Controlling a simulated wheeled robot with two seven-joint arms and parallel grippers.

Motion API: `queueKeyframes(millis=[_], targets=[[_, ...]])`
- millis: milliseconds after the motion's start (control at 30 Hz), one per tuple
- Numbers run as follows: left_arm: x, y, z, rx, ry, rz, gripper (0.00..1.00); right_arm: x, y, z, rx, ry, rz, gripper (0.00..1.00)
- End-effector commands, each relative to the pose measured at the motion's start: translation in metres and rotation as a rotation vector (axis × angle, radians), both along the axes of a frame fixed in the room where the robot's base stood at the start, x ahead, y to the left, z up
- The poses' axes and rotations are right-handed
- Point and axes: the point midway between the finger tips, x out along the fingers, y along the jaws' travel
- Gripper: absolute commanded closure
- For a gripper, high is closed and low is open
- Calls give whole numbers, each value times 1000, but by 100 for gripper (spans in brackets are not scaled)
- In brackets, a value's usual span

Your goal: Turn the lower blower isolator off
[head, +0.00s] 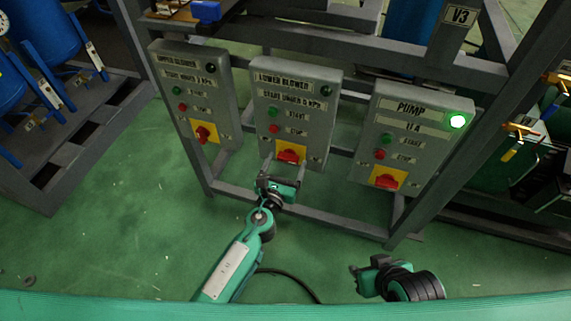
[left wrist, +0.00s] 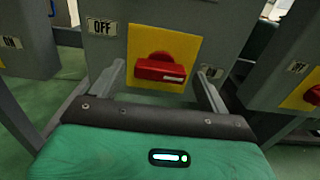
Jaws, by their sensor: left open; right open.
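The lower blower box (head: 291,112) is the middle of three grey control boxes. Its isolator (head: 289,154) is a red knob on a yellow plate low on the box, and it also shows in the left wrist view (left wrist: 160,68). The knob lies roughly horizontal, with a white mark toward its right end. An OFF label (left wrist: 102,27) is at upper left, and another label at right is partly hidden by a finger. My left gripper (head: 284,165) is open below the knob, one finger to each side; contact is not visible. My right gripper (head: 366,274) is open and empty, low in the view.
The upper blower box (head: 195,96) stands to the left, its red knob (head: 203,134) more upright. The pump box (head: 415,138) stands to the right, with a lit green lamp (head: 457,121) and a horizontal red knob (head: 387,180). Dark frame bars (head: 300,213) run below the boxes.

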Motion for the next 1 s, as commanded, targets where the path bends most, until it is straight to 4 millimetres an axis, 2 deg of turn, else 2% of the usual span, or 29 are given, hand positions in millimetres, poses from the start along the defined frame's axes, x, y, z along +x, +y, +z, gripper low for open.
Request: queueKeyframes(millis=[233, 267, 467, 500, 767, 1000], targets=[[1, 0, 0, 0, 0, 0, 22, 0, 0, 0, 1, -1, 0, 58], [1, 0, 0, 0, 0, 0, 26, 0, 0, 0, 1, -1, 0, 58], [1, 0, 0, 0, 0, 0, 65, 0, 0, 0, 1, 0, 1, 58], [1, 0, 0, 0, 0, 0, 67, 0, 0, 0, 1, 0, 1, 58], [1, 0, 0, -26, 7, 0, 66, 1, 1, -1, 3, -7, 2, 58], [1, 0, 0, -141, 43, 0, 66, 5, 11, -6, 28, -55, 19, 58]])
